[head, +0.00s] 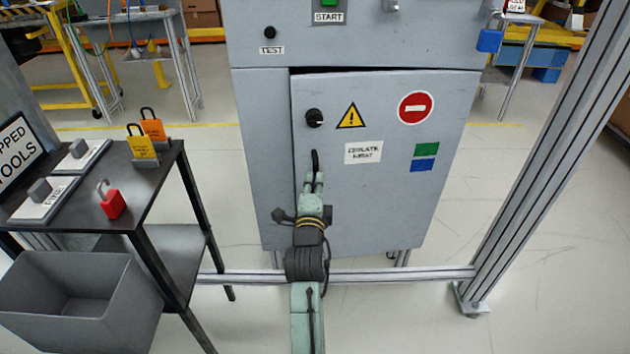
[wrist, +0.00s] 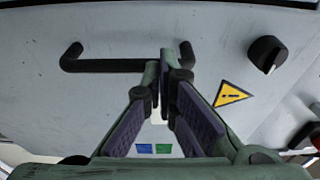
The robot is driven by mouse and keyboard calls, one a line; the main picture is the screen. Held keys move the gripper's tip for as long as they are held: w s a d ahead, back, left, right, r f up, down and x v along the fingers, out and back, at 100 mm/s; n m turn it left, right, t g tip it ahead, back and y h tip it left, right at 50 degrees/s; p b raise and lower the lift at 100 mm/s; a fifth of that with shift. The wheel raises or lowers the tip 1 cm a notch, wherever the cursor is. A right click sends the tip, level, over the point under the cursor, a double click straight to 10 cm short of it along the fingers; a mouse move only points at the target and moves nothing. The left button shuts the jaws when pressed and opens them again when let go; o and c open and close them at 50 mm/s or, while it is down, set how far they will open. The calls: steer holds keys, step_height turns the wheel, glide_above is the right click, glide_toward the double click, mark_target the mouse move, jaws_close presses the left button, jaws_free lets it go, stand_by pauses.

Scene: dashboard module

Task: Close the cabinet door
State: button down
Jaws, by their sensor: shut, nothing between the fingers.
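The grey cabinet door (head: 375,205) stands slightly ajar, with a dark gap along its top edge. A black bar handle (head: 315,160) is near its left edge, below a black knob (head: 314,118). My gripper (head: 314,180) is in front of the door at the handle. In the wrist view, my fingertips (wrist: 164,62) are together with nothing held, overlapping the right part of the handle (wrist: 110,65). I cannot tell whether they touch the handle or the door. The knob (wrist: 266,54) is to the right.
A dark table (head: 150,190) with locks and a grey bin (head: 80,300) stand at the left. A metal post (head: 550,150) rises at the right, and a low metal rail (head: 400,273) crosses below the cabinet. Floor is clear between cabinet and post.

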mark_target(308, 161)
steer(key=w+b, duration=0.1)
steer(key=w, duration=0.1)
steer(key=w+a+b, duration=0.1)
steer(key=w+b, duration=0.1)
steer(key=w, duration=0.1)
steer(key=shift+w+a+f, duration=0.1)
steer(key=shift+a+f, duration=0.05)
steer(key=shift+a, duration=0.05)
steer(key=shift+w, duration=0.3)
steer(key=shift+a+r, duration=0.15)
steer(key=shift+r, duration=0.3)
